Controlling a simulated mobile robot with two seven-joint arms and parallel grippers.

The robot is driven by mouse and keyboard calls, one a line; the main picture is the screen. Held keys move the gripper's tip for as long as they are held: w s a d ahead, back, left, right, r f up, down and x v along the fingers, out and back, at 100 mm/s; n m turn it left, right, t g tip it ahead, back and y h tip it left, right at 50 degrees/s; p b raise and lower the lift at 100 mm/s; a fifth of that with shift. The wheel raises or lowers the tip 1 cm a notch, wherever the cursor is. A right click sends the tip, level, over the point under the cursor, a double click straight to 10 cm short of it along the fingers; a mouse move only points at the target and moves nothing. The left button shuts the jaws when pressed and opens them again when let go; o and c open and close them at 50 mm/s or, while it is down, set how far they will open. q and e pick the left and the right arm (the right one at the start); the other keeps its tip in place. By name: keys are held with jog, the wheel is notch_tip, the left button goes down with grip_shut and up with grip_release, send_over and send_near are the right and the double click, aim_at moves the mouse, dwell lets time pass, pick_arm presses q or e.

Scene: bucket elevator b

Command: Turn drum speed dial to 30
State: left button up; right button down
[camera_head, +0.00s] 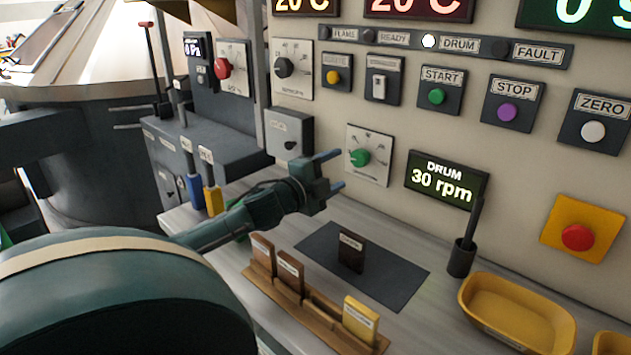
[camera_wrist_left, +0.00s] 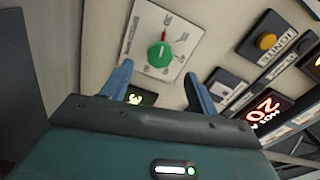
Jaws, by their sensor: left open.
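The drum speed dial is a green knob (camera_head: 360,157) on a white square scale plate on the panel. The drum display (camera_head: 446,180) to its right reads 30 rpm. My left gripper (camera_head: 335,170) is open and empty, with blue fingertips just left of and below the dial in the head view. In the left wrist view the green knob (camera_wrist_left: 160,55) is ahead of and between the open fingers (camera_wrist_left: 160,82), apart from them. A red mark shows on the scale above the knob there. My right gripper is not in view.
A red knob (camera_head: 222,68) and a black knob (camera_head: 284,67) sit on the upper left panel. START (camera_head: 437,96), STOP (camera_head: 508,112) and a red emergency button (camera_head: 577,237) are to the right. A wooden rack (camera_head: 315,318), dark mat (camera_head: 395,285) and yellow tray (camera_head: 520,335) lie on the counter below.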

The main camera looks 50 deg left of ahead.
pick_arm(q)
jog(key=shift+s+d+p, duration=0.15)
jog(key=shift+s+d, duration=0.05)
jog(key=shift+s, duration=1.25)
jog(key=shift+s+d+p, duration=0.15)
jog(key=shift+s, duration=1.25)
